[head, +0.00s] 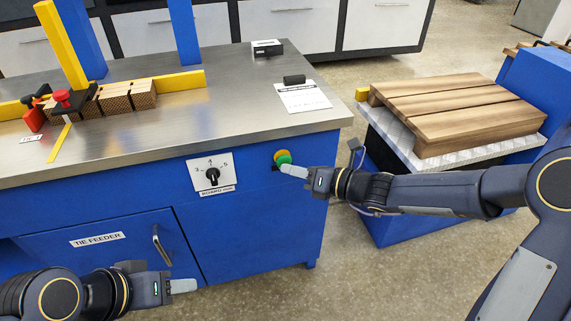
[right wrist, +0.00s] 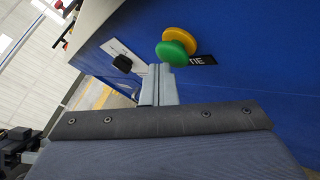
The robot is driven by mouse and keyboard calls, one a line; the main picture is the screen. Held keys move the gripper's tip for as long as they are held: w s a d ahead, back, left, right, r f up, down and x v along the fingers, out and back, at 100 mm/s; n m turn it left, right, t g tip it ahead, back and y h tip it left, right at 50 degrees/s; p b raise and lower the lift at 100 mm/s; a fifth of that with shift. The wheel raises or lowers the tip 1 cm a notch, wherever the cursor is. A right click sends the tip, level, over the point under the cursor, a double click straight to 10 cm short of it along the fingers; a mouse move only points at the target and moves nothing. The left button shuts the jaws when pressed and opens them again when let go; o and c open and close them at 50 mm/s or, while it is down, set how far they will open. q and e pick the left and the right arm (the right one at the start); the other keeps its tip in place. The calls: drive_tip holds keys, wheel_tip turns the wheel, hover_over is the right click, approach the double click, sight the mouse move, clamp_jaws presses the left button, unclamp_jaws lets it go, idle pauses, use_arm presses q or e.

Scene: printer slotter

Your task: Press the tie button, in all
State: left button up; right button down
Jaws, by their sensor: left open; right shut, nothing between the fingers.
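A green button (head: 284,158) with a yellow-orange round part (head: 279,153) against it is on the blue front panel of the bench. The right wrist view shows the green button (right wrist: 173,49) and the yellow-orange part (right wrist: 182,38) beside a black label (right wrist: 202,60), partly hidden, ending in "IE". My right gripper (head: 292,170) is shut and empty, its fingertips beside the green button; I cannot tell if they touch it. Its fingers (right wrist: 160,75) also show in the right wrist view. My left gripper (head: 184,286) is open, low in front of the tie feeder door.
A rotary board knob (head: 212,175) is left of the button. The tie feeder door (head: 125,240) has a metal handle. Wooden boards (head: 455,110) lie on a stack at right. Cut wood blocks (head: 115,98) and yellow guides stand on the steel benchtop (head: 230,100).

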drive_tip(key=shift+s+d, duration=0.25)
drive_tip(key=shift+s, duration=0.45)
drive_tip(key=shift+s+d, duration=0.25)
drive_tip(key=shift+s, duration=0.55)
drive_tip(key=shift+s+d, duration=0.3)
drive_tip(key=shift+s, duration=0.5)
drive_tip(key=shift+s+d, duration=0.25)
drive_tip(key=shift+s, duration=0.55)
